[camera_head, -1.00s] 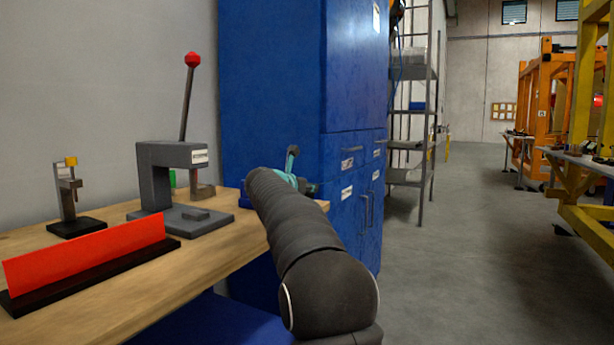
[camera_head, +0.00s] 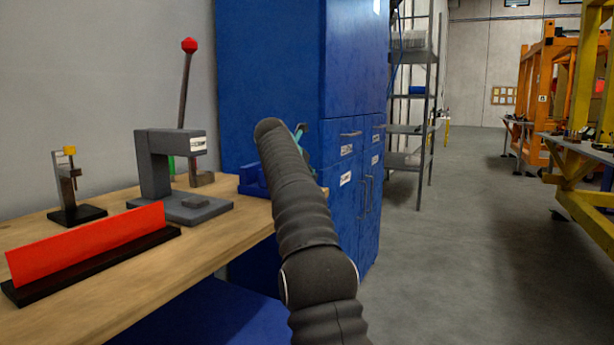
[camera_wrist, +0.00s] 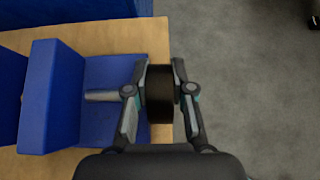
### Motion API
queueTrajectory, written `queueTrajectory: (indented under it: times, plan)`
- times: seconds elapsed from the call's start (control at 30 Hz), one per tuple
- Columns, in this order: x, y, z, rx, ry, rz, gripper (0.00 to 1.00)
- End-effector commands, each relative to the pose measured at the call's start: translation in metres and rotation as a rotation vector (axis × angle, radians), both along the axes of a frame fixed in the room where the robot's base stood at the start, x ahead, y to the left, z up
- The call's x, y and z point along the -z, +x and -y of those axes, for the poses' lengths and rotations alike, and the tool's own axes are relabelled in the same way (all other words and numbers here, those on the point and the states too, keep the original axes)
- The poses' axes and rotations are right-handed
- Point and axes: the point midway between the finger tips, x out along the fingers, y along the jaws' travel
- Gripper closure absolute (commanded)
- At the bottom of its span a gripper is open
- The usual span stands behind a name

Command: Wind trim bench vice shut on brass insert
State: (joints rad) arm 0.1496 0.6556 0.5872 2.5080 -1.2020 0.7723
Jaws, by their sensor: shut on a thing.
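The blue bench vice (camera_head: 251,181) sits at the right end of the wooden bench, partly behind my arm. In the wrist view, the vice (camera_wrist: 45,98) has a raised blue block at left and a grey screw rod (camera_wrist: 102,95) running right. My gripper (camera_wrist: 159,76) is shut on a dark round knob (camera_wrist: 159,108), in line with the rod at the bench's edge. In the head view, only a bit of my gripper (camera_head: 300,133) shows behind the arm. I cannot make out the brass insert in either view.
A grey lever press (camera_head: 170,165) with a red-topped lever, a small clamp stand (camera_head: 67,190) and a red panel on a black base (camera_head: 90,242) stand on the bench (camera_head: 165,270). A blue cabinet (camera_head: 290,70) stands behind.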

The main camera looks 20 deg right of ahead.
Motion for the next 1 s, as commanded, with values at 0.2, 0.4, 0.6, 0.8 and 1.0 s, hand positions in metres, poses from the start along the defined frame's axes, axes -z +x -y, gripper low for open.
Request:
queueTrajectory:
  times: [0.2, 0.4, 0.6, 0.8, 1.0]
  plan:
    - [0.0002, 0.001, 0.0009, 0.001, 0.024, -0.018, 1.0]
    - [0.0003, 0.0009, 0.0009, -0.001, 0.036, -0.027, 1.0]
    - [0.0003, 0.0009, 0.0008, -0.001, 0.038, -0.029, 1.0]
    - [0.0001, 0.0009, 0.0008, -0.001, 0.038, -0.029, 1.0]
    - [0.0002, 0.0008, 0.0008, 0.0, 0.038, -0.03, 0.52]
